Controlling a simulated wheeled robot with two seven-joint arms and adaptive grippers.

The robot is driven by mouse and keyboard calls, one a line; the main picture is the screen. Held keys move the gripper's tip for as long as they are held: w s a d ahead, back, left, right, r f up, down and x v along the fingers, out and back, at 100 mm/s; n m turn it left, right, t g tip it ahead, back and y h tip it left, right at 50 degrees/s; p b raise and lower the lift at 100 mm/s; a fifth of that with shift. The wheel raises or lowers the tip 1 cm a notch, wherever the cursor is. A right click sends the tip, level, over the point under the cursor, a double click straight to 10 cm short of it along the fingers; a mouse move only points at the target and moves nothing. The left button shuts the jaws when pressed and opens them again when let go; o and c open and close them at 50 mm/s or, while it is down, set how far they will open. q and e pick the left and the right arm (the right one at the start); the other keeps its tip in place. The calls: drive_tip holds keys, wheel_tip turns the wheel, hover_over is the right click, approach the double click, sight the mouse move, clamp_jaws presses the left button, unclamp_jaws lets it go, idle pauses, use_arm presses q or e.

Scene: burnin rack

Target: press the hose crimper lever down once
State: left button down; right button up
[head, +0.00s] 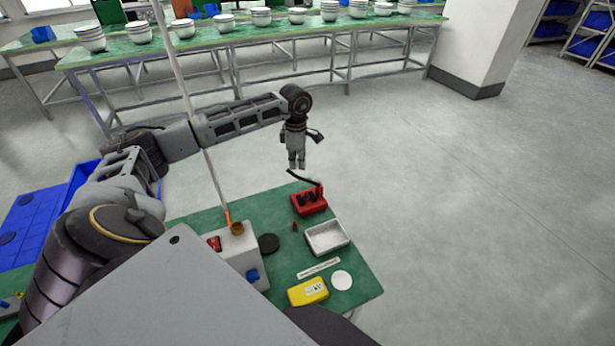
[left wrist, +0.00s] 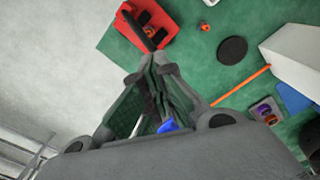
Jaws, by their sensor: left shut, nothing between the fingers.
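The hose crimper (head: 309,201) is a red block with dark parts on the far edge of the green table. Its black lever (head: 303,178) slants up and left from the block, with its free end raised. In the left wrist view the red crimper (left wrist: 157,17) is at the top, and the lever (left wrist: 137,31) points down toward my fingers. My left gripper (head: 297,166) is shut and empty, pointing down just above the lever's free end. It also shows in the left wrist view (left wrist: 150,75); I cannot tell whether it touches the lever. My right gripper is not in view.
A white tray (head: 327,237), yellow device (head: 308,291), white disc (head: 341,280), black disc (head: 268,243) and grey box (head: 241,258) share the green table (head: 365,285). A long thin pole (head: 175,65) rises at the left. Floor beyond the crimper is clear.

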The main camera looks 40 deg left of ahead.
sight(293, 173)
use_arm(q)
drive_tip(key=shift+f+b, duration=0.65)
drive_tip(key=shift+f, duration=0.4)
drive_tip(key=shift+s+f, duration=0.1)
drive_tip(key=shift+f, duration=0.05)
drive_tip(key=shift+s+a+f+b, duration=0.4)
drive_tip(key=shift+s+f+b, duration=0.3)
drive_tip(key=shift+f+b, duration=0.05)
idle(0.5)
drive_tip(key=shift+s+f, duration=0.1)
drive_tip(key=shift+f, duration=0.1)
drive_tip(key=shift+s+a+f+b, duration=0.3)
drive_tip(key=shift+s+f+b, duration=0.2)
drive_tip(key=shift+f+b, duration=0.3)
drive_tip(key=shift+s+f, duration=0.1)
drive_tip(key=shift+f, duration=0.05)
idle(0.3)
